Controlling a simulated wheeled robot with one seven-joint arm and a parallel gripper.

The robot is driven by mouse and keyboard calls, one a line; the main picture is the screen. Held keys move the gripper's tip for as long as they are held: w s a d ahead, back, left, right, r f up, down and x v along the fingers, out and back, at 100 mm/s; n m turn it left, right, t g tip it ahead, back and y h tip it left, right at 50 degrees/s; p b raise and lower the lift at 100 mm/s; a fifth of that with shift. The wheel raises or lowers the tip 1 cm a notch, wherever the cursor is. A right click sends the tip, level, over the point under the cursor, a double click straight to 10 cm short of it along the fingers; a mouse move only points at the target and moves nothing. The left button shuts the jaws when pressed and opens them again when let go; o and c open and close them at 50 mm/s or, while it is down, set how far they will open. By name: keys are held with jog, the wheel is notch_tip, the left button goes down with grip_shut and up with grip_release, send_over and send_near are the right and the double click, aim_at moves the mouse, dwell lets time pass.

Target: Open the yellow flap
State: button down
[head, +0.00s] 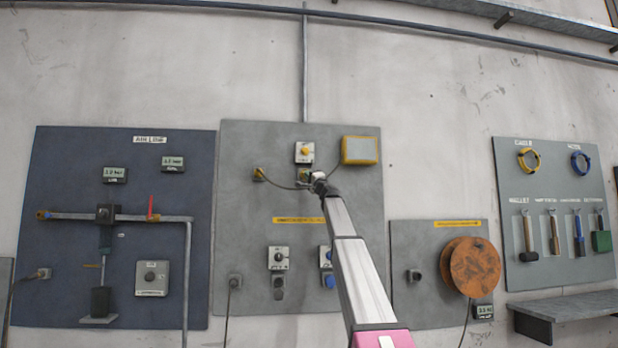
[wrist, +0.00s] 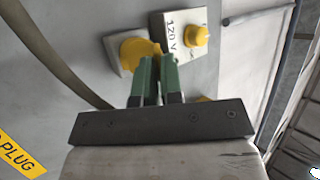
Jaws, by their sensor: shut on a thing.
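The yellow flap (wrist: 132,52) is a rounded yellow cover on a pale square socket box in the wrist view. My gripper (wrist: 157,62) reaches it with two green fingers close together at the flap's right edge. The fingers are shut on the flap's edge, and they hide part of it. The flap appears to lie against its box, but its exact angle is hard to tell. In the head view my gripper (head: 306,176) is at the middle grey panel, just below a white box with a yellow knob (head: 304,151), and covers the flap there.
The box marked 120 V (wrist: 186,32), with its yellow knob, sits close beside my fingers. A cable (wrist: 48,50) passes at the left. A yellow-framed box (head: 360,150) is right of my gripper. A yellow plug (head: 259,174) with a cable is to the left.

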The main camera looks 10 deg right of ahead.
jog(key=c, duration=1.3)
grip_release()
jog(key=v, duration=1)
jog(key=shift+s+d+f, duration=0.1)
jog(key=shift+s+f, duration=0.2)
